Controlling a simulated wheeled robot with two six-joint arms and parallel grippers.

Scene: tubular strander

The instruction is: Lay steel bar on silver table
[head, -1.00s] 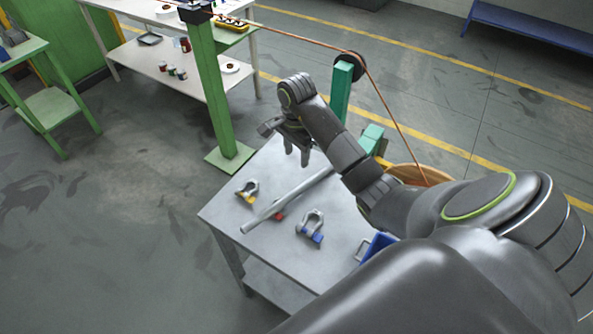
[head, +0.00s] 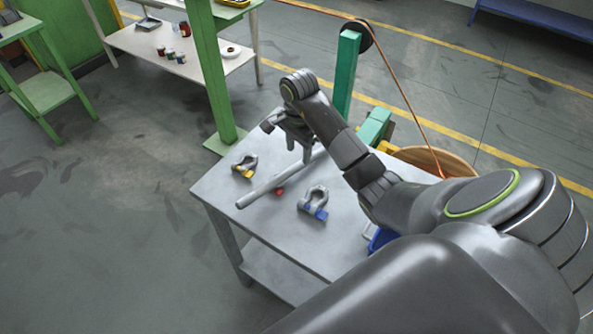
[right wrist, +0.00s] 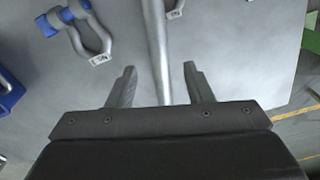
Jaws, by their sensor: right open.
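The steel bar (head: 265,187) is a long grey rod that appears to lie on the silver table (head: 213,190), slanting from the near left toward the far right. Its far part passes behind my right gripper and arm. My right gripper (head: 299,153) is open over the far part of the bar. In the right wrist view the bar (right wrist: 157,40) runs between the two spread fingers (right wrist: 160,70), with a gap on each side and nothing gripped. How high the fingertips are above the table is hard to tell. My left gripper is not in view.
A shackle with a yellow pin (head: 245,166) lies left of the bar. A shackle with a blue pin (head: 315,204) lies to its right. A red piece (head: 280,191) touches or adjoins the bar. A blue bin (head: 380,240) is partly hidden by my arm. Green posts (head: 212,80) stand behind.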

